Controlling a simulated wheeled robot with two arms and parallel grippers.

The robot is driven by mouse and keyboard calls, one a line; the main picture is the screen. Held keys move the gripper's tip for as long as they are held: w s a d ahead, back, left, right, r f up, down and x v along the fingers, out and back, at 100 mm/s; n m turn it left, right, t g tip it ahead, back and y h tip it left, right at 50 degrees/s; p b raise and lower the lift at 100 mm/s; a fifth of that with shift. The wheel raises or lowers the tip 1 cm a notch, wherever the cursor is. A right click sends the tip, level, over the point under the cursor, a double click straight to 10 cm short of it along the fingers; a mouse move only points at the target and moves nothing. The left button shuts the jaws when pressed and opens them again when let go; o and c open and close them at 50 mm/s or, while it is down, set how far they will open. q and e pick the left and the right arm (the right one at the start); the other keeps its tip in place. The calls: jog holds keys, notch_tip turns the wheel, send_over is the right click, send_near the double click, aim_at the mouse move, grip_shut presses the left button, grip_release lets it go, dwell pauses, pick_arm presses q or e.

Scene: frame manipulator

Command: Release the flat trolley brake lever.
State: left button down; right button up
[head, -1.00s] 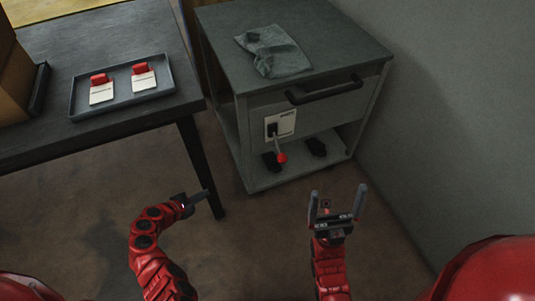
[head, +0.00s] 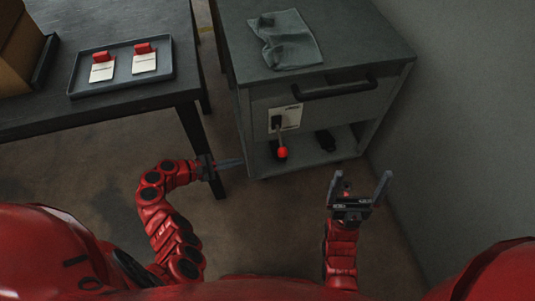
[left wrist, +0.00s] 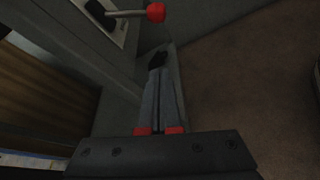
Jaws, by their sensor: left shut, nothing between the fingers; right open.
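The brake lever (head: 281,140) is a grey rod with a red knob on the front of the grey trolley (head: 247,130), mounted on a white plate with a dark slot. In the head view it hangs down with the knob at its lower end. The lever (left wrist: 155,13) also shows at the top of the left wrist view. My left gripper (head: 238,163) is shut and empty, left of and a little below the knob, apart from it. Its fingers (left wrist: 160,85) point toward the trolley's lower shelf. My right gripper (head: 361,180) is open and empty, right of the lever and nearer me.
A dark handle (head: 335,88) juts from the trolley front. A cloth (head: 287,42) lies on its top, and black blocks sit on its lower shelf. A table with a tray (head: 122,87) of red-and-white tags stands left. A wall (head: 460,110) is right.

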aim_at(280, 141)
pick_arm(q)
jog(key=w+d+b, duration=0.1)
jog(key=w+d, duration=0.2)
jog(key=d, duration=0.8)
jog(key=shift+w+f+b, duration=0.2)
jog(key=shift+w+b, duration=0.2)
